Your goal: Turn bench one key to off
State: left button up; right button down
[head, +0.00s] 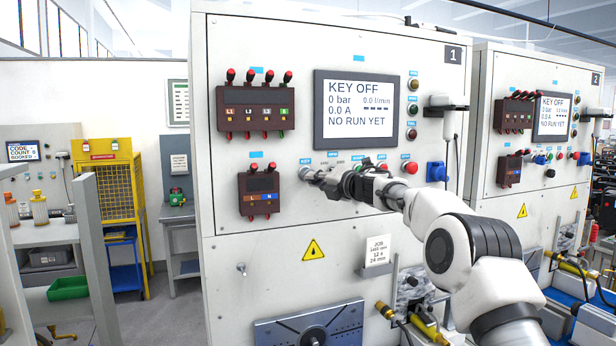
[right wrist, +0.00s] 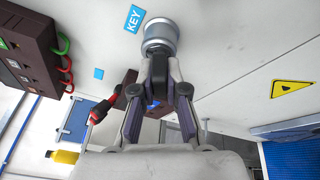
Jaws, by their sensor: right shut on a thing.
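Bench one (head: 285,50) is the large white cabinet marked 1. Its display (head: 357,106) reads "KEY OFF", "0 bar", "0.0 A" and "NO RUN YET". The key switch (head: 306,172) is a round metal barrel low on the panel; it also shows in the right wrist view (right wrist: 160,34) beside a blue KEY label (right wrist: 134,19). My right gripper (head: 322,180) is at the barrel's front. My left gripper is in neither view.
Red-lever breaker blocks (head: 254,108) and a smaller one (head: 259,192) stick out left of the key. A red button (head: 411,167) and blue socket (head: 436,171) lie to the right. A job card (head: 378,249) stands below. Bench two (head: 485,80) is at the right.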

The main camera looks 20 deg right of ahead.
jog(key=shift+n, duration=0.6)
jog(key=n+g+h, duration=0.1)
jog(key=n, duration=0.2)
jog(key=shift+d, duration=0.1)
jog(key=shift+r+n+h, duration=0.1)
jog(key=shift+n+h, duration=0.2)
jog(key=shift+n, duration=0.2)
jog(key=n+g+h, duration=0.1)
jog(key=n+h, duration=0.1)
jog(key=n, duration=0.2)
jog(key=shift+r, duration=0.1)
jog(key=c, duration=1.1)
grip_release()
jog(key=shift+d, duration=0.1)
jog(key=shift+s, duration=0.1)
